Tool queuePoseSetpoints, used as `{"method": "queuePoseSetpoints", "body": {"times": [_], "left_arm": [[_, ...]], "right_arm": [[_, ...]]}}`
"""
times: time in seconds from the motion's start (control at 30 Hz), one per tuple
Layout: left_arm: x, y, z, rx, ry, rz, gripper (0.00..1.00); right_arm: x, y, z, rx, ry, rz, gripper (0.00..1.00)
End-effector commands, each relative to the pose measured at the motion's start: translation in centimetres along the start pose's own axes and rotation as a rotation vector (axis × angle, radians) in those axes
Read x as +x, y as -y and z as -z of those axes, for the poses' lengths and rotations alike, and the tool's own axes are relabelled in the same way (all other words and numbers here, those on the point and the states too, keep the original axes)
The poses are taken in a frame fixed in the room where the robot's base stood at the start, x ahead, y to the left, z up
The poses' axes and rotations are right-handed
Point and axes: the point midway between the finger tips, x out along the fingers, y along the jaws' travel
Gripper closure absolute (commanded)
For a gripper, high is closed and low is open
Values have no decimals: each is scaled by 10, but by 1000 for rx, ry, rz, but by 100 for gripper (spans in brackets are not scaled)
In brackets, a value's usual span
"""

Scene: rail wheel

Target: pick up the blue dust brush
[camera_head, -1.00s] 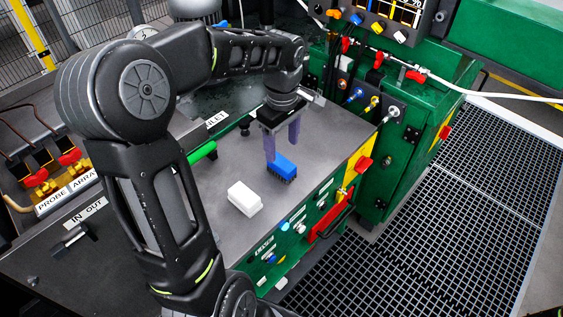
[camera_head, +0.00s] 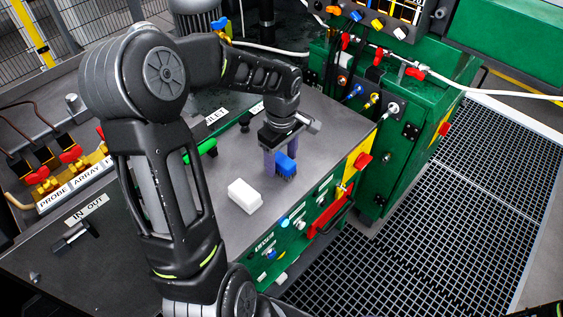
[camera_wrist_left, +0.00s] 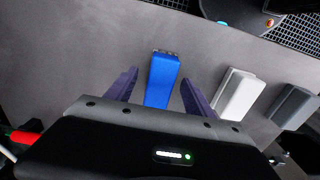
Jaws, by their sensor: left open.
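The blue dust brush (camera_head: 286,165) lies on the grey bench top, bristles showing at its lower right edge. In the left wrist view the brush (camera_wrist_left: 161,80) lies between the two purple fingers, with a gap on each side. My left gripper (camera_head: 281,160) is open and low over the brush, one finger on the near left side and the other at the far side. In the left wrist view the left gripper (camera_wrist_left: 158,84) holds nothing. The near end of the brush is hidden behind the gripper body. My right gripper is not in view.
A white block (camera_head: 244,196) lies on the bench just left of the brush. A green cylinder-like handle (camera_head: 206,147) lies further back. Red and blue fittings line the bench's green front panel. The green cabinet (camera_head: 405,135) stands to the right, above the floor grating (camera_head: 450,210).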

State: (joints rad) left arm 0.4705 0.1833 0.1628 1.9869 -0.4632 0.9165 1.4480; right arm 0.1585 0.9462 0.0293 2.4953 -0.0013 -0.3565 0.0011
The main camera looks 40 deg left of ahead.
Motion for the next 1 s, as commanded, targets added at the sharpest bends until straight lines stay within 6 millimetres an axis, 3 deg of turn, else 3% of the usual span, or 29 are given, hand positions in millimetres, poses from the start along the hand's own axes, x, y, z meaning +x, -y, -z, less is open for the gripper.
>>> {"method": "queuePoseSetpoints", "body": {"times": [0.13, 0.7, 1.0], "left_arm": [[11, 0, 0, -1, 1, 0, 38], [10, 0, 0, 0, 0, -1, 38], [10, 0, 0, 0, 0, -1, 63]], "right_arm": [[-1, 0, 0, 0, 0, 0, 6], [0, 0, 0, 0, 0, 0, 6], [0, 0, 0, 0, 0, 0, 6]]}}
